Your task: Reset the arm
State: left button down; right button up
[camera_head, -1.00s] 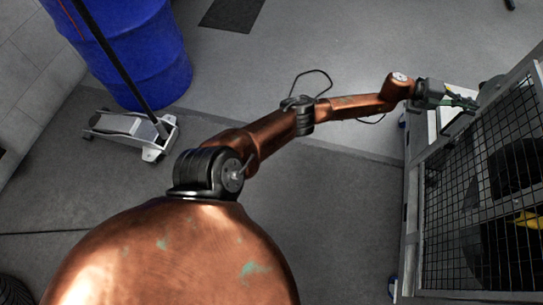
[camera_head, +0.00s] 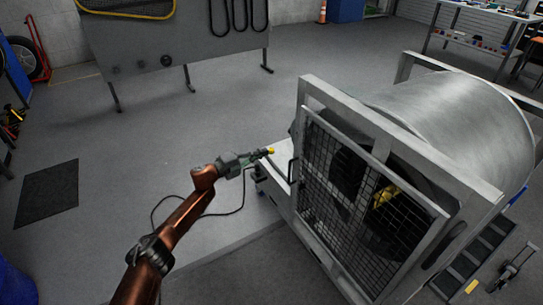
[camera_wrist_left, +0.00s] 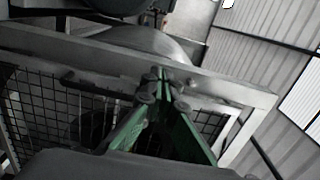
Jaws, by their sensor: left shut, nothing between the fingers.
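My left gripper (camera_head: 256,156) is at the end of my copper left arm, beside the near left corner of the dynamometer frame (camera_head: 400,150). My right gripper is out of view.
The mesh guard (camera_head: 350,190) and large metal roller (camera_head: 465,120) stand at the right. A cable (camera_head: 160,208) lies on the floor below the arm. A grey panel on legs (camera_head: 180,55) stands at the back. A dark mat (camera_head: 48,193) lies left, with open floor around it.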

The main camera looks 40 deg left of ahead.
pick_arm(q)
jog(key=shift+s+a+f, duration=0.1)
jog(key=shift+s+a, duration=0.2)
jog(key=shift+a, duration=0.35)
